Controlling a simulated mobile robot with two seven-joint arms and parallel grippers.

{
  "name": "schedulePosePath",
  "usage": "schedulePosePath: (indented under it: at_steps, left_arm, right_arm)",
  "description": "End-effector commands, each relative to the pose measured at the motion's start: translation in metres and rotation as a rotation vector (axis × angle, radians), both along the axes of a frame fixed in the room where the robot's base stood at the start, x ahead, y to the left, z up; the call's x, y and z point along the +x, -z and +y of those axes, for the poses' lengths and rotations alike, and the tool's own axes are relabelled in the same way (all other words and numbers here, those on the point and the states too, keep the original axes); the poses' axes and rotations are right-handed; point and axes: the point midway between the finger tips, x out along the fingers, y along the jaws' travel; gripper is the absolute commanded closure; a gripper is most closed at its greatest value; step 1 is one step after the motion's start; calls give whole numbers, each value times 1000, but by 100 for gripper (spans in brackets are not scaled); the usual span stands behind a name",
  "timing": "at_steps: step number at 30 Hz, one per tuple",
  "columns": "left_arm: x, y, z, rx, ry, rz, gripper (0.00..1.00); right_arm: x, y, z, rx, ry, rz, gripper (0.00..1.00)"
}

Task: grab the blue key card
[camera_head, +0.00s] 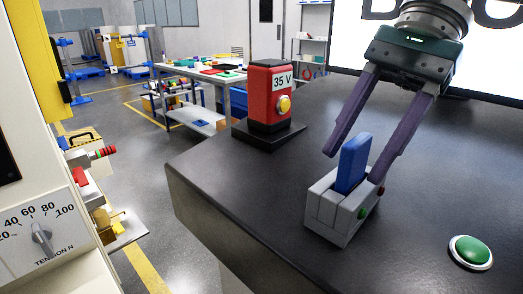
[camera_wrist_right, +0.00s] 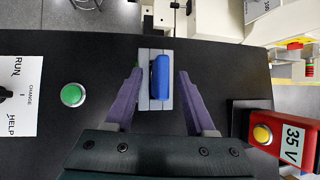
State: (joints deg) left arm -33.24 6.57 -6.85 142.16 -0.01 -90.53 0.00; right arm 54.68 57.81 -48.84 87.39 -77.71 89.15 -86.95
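The blue key card (camera_head: 353,160) stands upright in a grey holder (camera_head: 325,207) on the dark table. The holder has a green and a red button on its side. My right gripper (camera_head: 354,164) is open, with its purple fingers apart on either side of the card and above it. In the right wrist view the blue key card (camera_wrist_right: 160,77) lies between the open fingers of the right gripper (camera_wrist_right: 158,75), with a gap on each side. The grey holder (camera_wrist_right: 145,99) shows around it there. My left gripper is not in view.
A red box marked 35 V with a yellow button (camera_head: 268,95) stands left of the holder. A green button (camera_head: 470,252) is set at the right front. A bright screen (camera_head: 480,55) is behind. The table's left edge is near.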

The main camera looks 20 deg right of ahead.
Motion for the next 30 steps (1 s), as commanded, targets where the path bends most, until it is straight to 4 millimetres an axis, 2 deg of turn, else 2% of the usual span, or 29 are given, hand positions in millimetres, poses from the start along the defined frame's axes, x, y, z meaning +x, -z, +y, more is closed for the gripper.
schedulePosePath:
  at_steps: [2, 14, 30]
  left_arm:
    - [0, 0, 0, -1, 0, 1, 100]
    - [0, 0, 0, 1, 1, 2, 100]
    - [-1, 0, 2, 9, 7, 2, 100]
  right_arm:
    - [0, 0, 0, 0, 0, 0, 55]
    - [0, 0, 0, 0, 1, -1, 100]
    - [2, -2, 0, 2, 3, -7, 100]
